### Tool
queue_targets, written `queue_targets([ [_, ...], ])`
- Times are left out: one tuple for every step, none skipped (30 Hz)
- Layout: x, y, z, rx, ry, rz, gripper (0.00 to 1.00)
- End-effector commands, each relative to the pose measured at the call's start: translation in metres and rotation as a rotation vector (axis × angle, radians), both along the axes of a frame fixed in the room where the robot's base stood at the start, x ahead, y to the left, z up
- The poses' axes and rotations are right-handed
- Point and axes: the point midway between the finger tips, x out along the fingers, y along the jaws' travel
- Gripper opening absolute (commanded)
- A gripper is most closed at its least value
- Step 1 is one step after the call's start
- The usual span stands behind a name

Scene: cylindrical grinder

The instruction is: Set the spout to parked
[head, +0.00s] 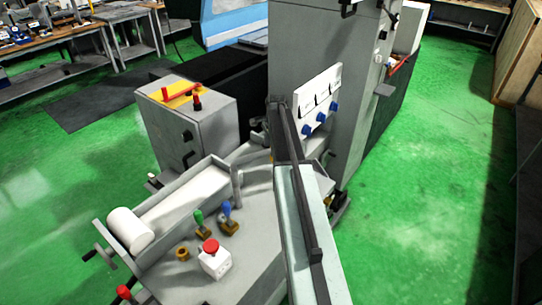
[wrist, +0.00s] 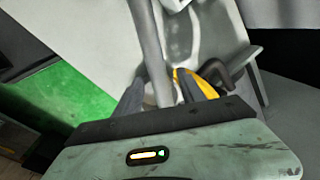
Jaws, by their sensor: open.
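A grey round pipe, which looks like the spout (wrist: 147,35), runs down from the top of the wrist view. My gripper (wrist: 160,82) is open, with one dark finger on each side of the pipe's lower part. I cannot tell whether either finger touches it. The pipe's lower end is hidden behind the gripper's palm. In the head view my arm reaches over the grinder (head: 180,215), and my gripper and the spout cannot be made out there.
A yellow part and a dark hooked handle (wrist: 215,70) are close to my right finger. In the head view, a panel with blue knobs (head: 318,105) stands beside my arm. A red button box (head: 214,262) and levers are at the front. Green floor (head: 430,190) is clear at right.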

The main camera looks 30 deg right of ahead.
Motion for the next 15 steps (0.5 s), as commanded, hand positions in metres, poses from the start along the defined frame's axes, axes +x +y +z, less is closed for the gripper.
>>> queue_targets([
  [0.0015, -0.0003, -0.0113, 0.0, 0.0, 0.0, 0.47],
  [0.0019, -0.0003, -0.0125, 0.0, 0.0, 0.0, 0.47],
  [0.0022, -0.0003, -0.0128, 0.0, 0.0, 0.0, 0.47],
  [0.0023, -0.0002, -0.0125, 0.0, 0.0, 0.0, 0.47],
  [0.0024, -0.0002, -0.012, 0.0, 0.0, 0.0, 0.47],
  [0.0023, -0.0002, -0.011, 0.0, 0.0, 0.0, 0.47],
  [0.0022, -0.0002, -0.0104, 0.0, 0.0, 0.0, 0.47],
  [0.0022, -0.0002, -0.0102, 0.0, 0.0, 0.0, 0.47],
  [0.0021, -0.0001, -0.0101, 0.0, 0.0, 0.0, 0.47],
  [0.0022, -0.0001, -0.01, 0.0, 0.0, 0.0, 0.44],
  [0.0022, -0.0001, -0.01, 0.0, 0.0, 0.0, 0.36],
  [0.0022, -0.0001, -0.01, 0.0, 0.0, 0.0, 0.25],
  [0.0022, -0.0001, -0.01, 0.0, 0.0, 0.001, 0.16],
  [0.0023, -0.0001, -0.0099, 0.0, 0.0, 0.001, 0.08],
  [0.0024, -0.0001, -0.0099, 0.0, -0.001, 0.001, 0.0],
])
